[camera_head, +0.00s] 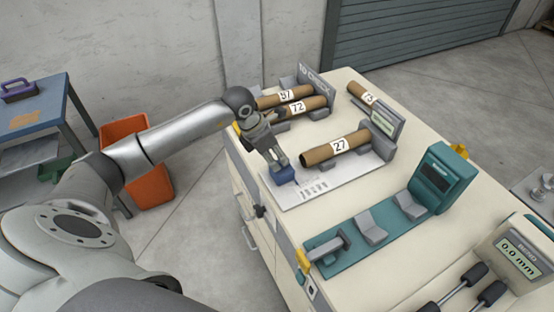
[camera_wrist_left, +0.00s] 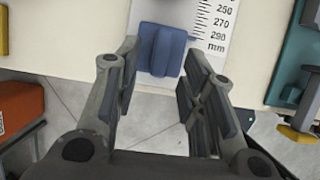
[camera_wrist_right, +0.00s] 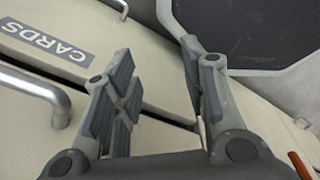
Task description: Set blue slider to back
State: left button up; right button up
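The blue slider (camera_head: 284,175) sits at the near left end of a white plate with a printed mm scale (camera_head: 318,187) on the bench. In the left wrist view the blue slider (camera_wrist_left: 162,50) lies just beyond the fingertips, by the 290 end of the scale. My left gripper (camera_head: 277,163) is over the slider in the head view; in its wrist view it (camera_wrist_left: 158,75) is open, with a finger to each side of the slider's near end and nothing gripped. My right gripper (camera_wrist_right: 155,65) is open and empty beside a cream cabinet front, out of the head view.
A teal gauge (camera_head: 440,178) on a teal base stands to the right. An orange bin (camera_head: 152,185) stands left. A drawer marked CARDS (camera_wrist_right: 62,50) shows near my right gripper.

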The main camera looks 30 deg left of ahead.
pick_arm(q)
jog(key=v, duration=0.9)
jog(key=shift+s+a+r, duration=0.1)
jog(key=shift+s, duration=0.05)
